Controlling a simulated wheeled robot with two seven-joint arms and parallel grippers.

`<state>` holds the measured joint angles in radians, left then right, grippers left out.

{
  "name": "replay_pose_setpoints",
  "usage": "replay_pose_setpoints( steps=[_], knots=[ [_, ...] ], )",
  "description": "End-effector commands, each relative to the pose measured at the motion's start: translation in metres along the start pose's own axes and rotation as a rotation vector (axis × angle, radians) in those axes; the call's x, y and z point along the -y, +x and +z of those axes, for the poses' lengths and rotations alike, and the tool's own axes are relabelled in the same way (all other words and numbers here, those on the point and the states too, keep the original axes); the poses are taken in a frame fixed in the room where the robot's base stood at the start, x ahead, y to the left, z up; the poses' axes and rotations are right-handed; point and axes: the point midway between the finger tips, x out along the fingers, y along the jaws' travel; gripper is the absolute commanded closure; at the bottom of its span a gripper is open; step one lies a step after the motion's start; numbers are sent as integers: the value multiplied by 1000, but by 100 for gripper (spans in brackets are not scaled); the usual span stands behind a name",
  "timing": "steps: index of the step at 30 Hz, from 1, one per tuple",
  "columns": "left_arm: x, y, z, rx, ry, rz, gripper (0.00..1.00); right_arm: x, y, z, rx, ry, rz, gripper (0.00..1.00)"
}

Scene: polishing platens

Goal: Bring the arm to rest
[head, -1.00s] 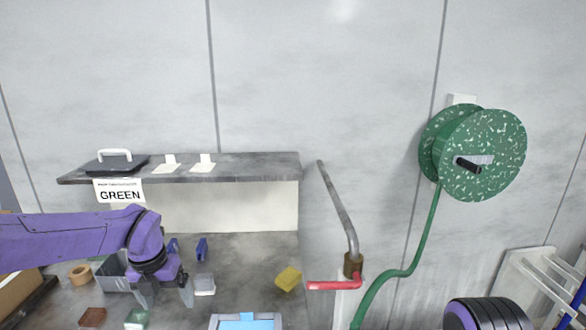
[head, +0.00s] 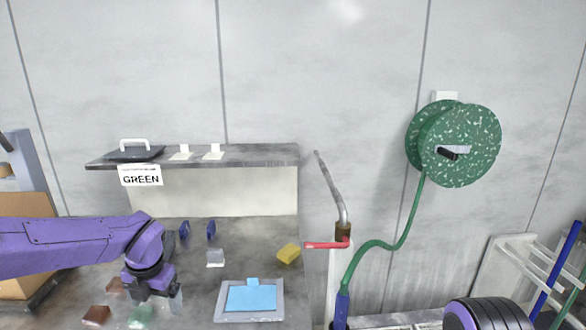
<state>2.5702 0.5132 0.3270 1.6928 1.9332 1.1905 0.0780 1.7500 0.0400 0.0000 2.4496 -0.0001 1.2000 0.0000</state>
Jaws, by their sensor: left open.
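My left arm comes in from the left over the worktop. Its left gripper (head: 158,303) points down near the front of the worktop (head: 195,295), open, with nothing seen between its fingers. A greenish translucent block (head: 141,317) lies just below it, and a brown-red block (head: 96,316) lies to its left. Another reddish block (head: 115,286) is partly behind the arm. My right gripper is not in view.
A tray with a blue sheet (head: 250,298), a yellow block (head: 288,254) and a white-grey block (head: 215,258) lie right of the gripper. A shelf (head: 240,155) with a GREEN sign (head: 141,175) stands behind. A tap with a red handle (head: 325,245) and green hose reel (head: 470,145) are farther right.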

Motion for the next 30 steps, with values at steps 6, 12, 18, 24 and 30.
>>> replay_pose_setpoints(
  steps=[6,12,18,24,30],
  knots=[
    [-23,22,-12,-1,208,206,11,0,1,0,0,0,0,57],
    [-42,68,-36,-54,568,470,11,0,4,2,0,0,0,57],
    [-24,158,-95,-145,1312,717,11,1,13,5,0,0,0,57],
    [45,250,-230,-113,2142,573,11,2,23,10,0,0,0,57],
    [66,281,-344,-145,2436,300,11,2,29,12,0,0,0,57]
  ],
)
